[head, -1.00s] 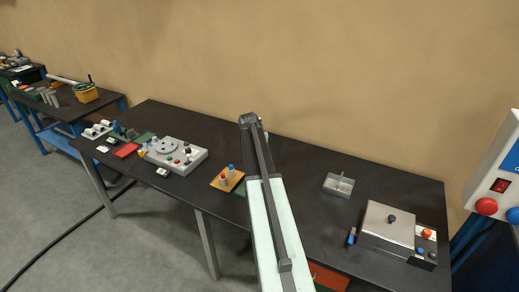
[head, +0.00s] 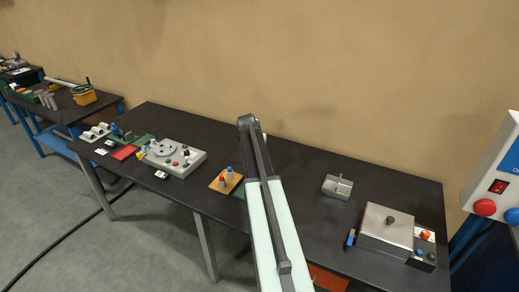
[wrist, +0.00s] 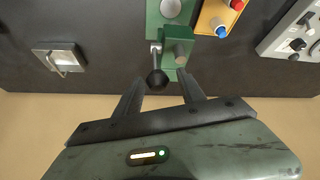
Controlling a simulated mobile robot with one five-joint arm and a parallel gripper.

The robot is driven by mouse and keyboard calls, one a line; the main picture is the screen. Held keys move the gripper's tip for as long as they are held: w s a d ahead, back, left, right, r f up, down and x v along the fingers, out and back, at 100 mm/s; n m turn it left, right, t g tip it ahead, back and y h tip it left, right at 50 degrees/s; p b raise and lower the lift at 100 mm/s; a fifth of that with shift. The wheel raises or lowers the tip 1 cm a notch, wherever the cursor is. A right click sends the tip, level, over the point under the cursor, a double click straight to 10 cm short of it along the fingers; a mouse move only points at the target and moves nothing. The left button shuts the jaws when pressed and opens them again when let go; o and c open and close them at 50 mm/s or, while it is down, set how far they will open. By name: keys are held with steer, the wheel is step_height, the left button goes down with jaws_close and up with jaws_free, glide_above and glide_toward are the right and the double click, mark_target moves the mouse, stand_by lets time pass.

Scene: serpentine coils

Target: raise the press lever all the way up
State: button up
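The green press (wrist: 170,12) stands at the top centre of the wrist view. Its lever shows as a short metal rod (wrist: 155,48) ending in a black ball knob (wrist: 157,79). My gripper (wrist: 160,79) is open, with one dark finger on each side of the knob. The knob appears between the fingertips, with a gap on both sides. I cannot tell whether it is level with them in depth. In the head view my arm hides most of the press, and only a bit of green base (head: 240,190) shows beside it.
An orange block with blue and red pegs (wrist: 217,18) stands close beside the press. A grey panel with knobs (wrist: 292,35) is at the right of the wrist view. A small metal tray (wrist: 60,58) is at the left. The dark table between tray and press is clear.

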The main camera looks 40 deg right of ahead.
steer(key=p+v, duration=0.6)
steer(key=v, duration=0.1)
steer(key=shift+r+p, duration=0.35)
steer(key=shift+s+a+f, duration=0.1)
steer(key=shift+a, duration=0.1)
steer(key=w+a+f+n+y+b, duration=0.1)
steer(key=w+a+f+b, duration=0.1)
steer(key=a+f+b, duration=0.45)
steer(key=w+a+f+n+t+b, duration=0.1)
steer(key=a+f+b, duration=0.2)
steer(key=a, duration=0.7)
steer(key=w+a+f+n+y+b, duration=0.1)
steer(key=w+a+f+n+b, duration=0.1)
steer(key=a+f+b, duration=0.45)
steer(key=s+a+f+n+y+b, duration=0.1)
steer(key=s+a+f+b, duration=0.15)
steer(key=a, duration=0.45)
steer(key=s+a+f+n+b, duration=0.1)
steer(key=s+a+f, duration=0.15)
steer(key=a, duration=0.35)
steer(key=s+a+f+n+g+y+b, duration=0.1)
steer(key=s+a+n+g, duration=0.1)
steer(key=s+a, duration=0.3)
steer(key=s+a+f+n+g+y+b, duration=0.1)
steer(key=s+a+f+n+g, duration=0.1)
steer(key=s+a, duration=0.4)
steer(key=s, duration=0.4)
steer(key=shift+s+f, duration=0.3)
steer(key=shift+s, duration=0.1)
